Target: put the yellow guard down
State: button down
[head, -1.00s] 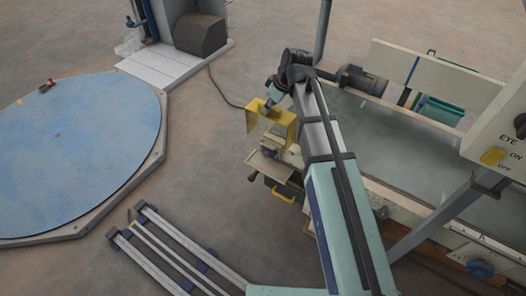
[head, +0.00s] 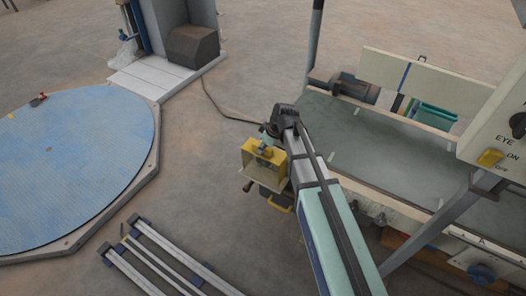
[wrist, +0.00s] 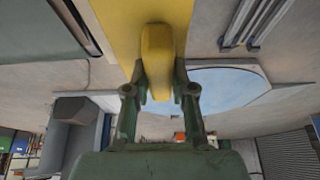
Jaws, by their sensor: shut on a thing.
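The yellow guard (head: 264,156) is a bent yellow plate with a raised yellow grip (wrist: 158,62). My gripper (head: 268,138) is shut on that grip from above. In the wrist view both fingertips (wrist: 160,95) close on the two sides of the grip, and the yellow plate spreads behind it. In the head view the guard is at a small beige tray-like part (head: 255,171) beside the conveyor bench. I cannot tell whether the guard touches that part or hangs just above it. My arm and the guard hide much of what lies beneath.
The conveyor bench (head: 350,150) with a dark belt stands to the right. A control box (head: 500,130) marked EYE is at far right. A blue round turntable (head: 75,165) lies left, with metal rails (head: 165,262) on the floor nearer. Open floor lies between the turntable and the bench.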

jog(key=shift+f, duration=1.15)
jog(key=c, duration=1)
grip_release()
